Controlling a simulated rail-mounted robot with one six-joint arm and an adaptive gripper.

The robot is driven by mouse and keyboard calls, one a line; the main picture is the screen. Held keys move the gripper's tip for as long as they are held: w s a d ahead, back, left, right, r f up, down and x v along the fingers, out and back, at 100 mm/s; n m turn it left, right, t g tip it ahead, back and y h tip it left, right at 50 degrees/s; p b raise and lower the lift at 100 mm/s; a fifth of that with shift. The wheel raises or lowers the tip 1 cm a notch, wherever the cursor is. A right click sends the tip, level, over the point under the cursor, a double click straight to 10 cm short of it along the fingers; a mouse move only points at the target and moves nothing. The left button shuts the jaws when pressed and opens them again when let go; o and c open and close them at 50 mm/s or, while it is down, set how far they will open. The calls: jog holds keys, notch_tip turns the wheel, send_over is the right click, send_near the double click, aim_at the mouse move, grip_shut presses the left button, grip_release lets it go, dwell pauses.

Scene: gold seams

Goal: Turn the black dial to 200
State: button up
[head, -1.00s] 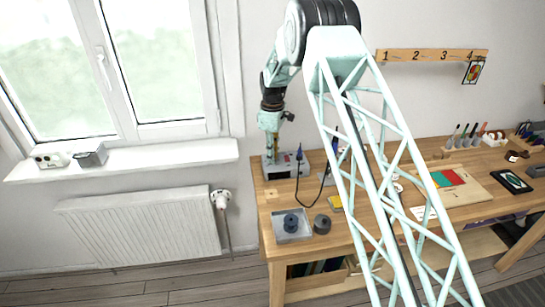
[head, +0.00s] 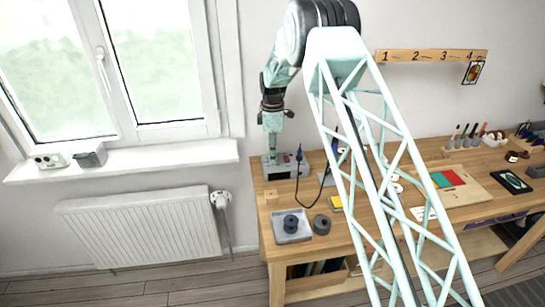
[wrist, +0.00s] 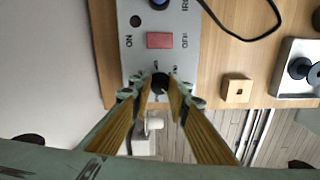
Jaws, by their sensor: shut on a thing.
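The black dial (wrist: 160,80) sits on the grey soldering station (wrist: 187,62), near the end of its panel below the red switch. My gripper (wrist: 160,88) is shut on the dial, with one finger on each side of it. The dial's pointer and most of the scale around it are hidden or too small to read. In the head view my gripper (head: 271,150) points straight down at the grey station (head: 289,171) at the bench's left end; the dial is not discernible there.
A red switch (wrist: 160,40) lies close to the fingertips. A black cable (head: 325,178) loops over the bench to the right. A grey tray (head: 291,238) with a dark spool and another spool (head: 321,224) stand near the front edge. A small wooden block (wrist: 236,91) lies beside the station.

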jog(key=o, duration=0.8)
jog(key=shift+o, duration=0.2)
jog(key=shift+r, duration=0.1)
notch_tip(320, 180, up, 12)
dwell(0.4)
dwell(0.3)
